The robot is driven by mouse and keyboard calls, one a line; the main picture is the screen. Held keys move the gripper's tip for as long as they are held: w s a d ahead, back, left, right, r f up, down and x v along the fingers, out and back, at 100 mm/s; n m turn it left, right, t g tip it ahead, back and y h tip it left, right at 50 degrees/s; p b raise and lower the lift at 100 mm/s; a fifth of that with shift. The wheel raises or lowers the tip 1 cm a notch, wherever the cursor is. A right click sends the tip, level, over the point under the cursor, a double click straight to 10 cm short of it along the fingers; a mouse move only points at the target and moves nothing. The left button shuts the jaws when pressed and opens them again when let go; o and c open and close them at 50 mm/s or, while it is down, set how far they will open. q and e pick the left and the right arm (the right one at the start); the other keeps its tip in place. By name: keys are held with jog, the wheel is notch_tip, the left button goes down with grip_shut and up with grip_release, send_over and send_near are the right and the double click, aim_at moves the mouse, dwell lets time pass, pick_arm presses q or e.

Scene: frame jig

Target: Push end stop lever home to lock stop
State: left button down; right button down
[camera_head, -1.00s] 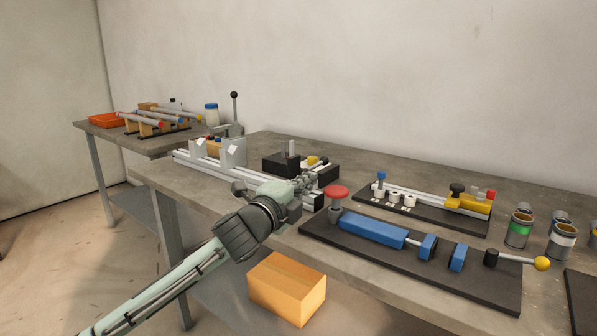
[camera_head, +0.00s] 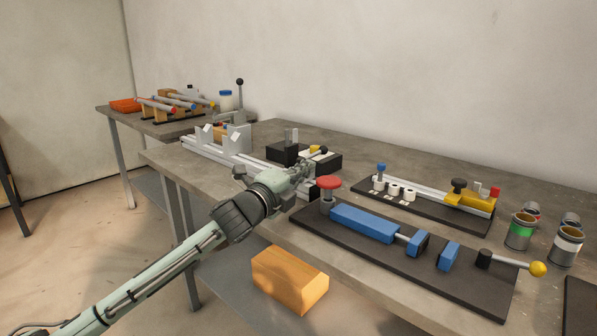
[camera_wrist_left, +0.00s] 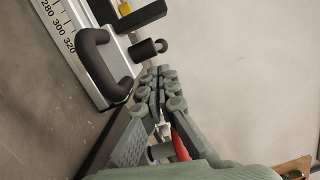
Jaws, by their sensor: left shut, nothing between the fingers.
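The end stop is a black block (camera_head: 328,162) with a yellow part (camera_head: 315,149) on top, at the near right end of the metal rail. A small dark lever knob (camera_head: 323,150) shows at the yellow part. In the left wrist view a black lever (camera_wrist_left: 143,51) with a rounded grey tip stands out from the stop, just beyond my fingertips. My left gripper (camera_head: 306,167) is shut and empty, close in front of the stop. In the wrist view its fingertips (camera_wrist_left: 160,74) appear apart from the lever tip, with a small gap. My right gripper is not in view.
A black looped handle (camera_wrist_left: 105,65) sits beside the numbered rail scale (camera_wrist_left: 60,25). A red mushroom knob (camera_head: 329,182) and a blue clamp fixture (camera_head: 363,223) stand close right of my gripper. Tins (camera_head: 520,231) stand farther right. Bare tabletop lies behind the stop.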

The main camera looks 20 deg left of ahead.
pick_arm(q)
jog(key=x, duration=0.4)
jog(key=shift+w, duration=0.15)
jog(key=shift+w+d, duration=0.1)
jog(key=shift+w, duration=0.4)
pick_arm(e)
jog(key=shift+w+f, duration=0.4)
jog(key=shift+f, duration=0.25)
pick_arm(q)
jog(key=shift+y, duration=0.3)
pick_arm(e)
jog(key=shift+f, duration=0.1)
